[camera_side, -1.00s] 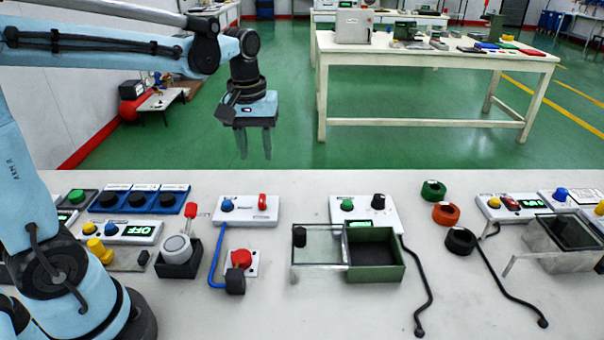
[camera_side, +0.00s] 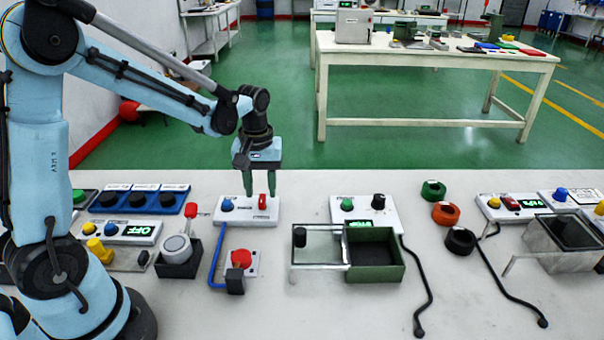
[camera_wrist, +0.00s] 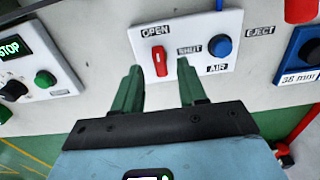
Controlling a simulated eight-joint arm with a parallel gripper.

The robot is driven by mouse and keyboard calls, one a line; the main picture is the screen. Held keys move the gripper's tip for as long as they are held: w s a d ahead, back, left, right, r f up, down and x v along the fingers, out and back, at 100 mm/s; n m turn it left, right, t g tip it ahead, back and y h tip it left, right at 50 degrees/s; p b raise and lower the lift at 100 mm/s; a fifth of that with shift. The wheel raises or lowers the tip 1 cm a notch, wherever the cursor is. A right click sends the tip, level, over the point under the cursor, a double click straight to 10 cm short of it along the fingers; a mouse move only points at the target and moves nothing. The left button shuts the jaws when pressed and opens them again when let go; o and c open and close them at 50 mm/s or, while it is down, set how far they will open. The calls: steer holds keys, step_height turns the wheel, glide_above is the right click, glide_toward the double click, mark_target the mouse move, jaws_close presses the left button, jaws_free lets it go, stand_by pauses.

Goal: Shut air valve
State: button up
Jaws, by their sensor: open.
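The air valve is a red lever (camera_wrist: 159,61) on a white panel (camera_wrist: 219,19) marked OPEN, SHUT and AIR. In the wrist view the lever points toward the OPEN label, and the SHUT label lies to its right. The lever also shows in the side view (camera_side: 263,202), on its panel (camera_side: 243,216). My gripper (camera_side: 260,194) is open and points down at the panel. In the wrist view the gripper (camera_wrist: 159,68) has one finger on each side of the lever, apart from it. The gap in height is hard to tell.
A red-handled device (camera_side: 178,246) stands to the left, and a red button (camera_side: 241,258) is in front. A green box (camera_side: 376,268) lies to the right.

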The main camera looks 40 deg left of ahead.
steer(key=shift+f, duration=1.15)
jaws_close()
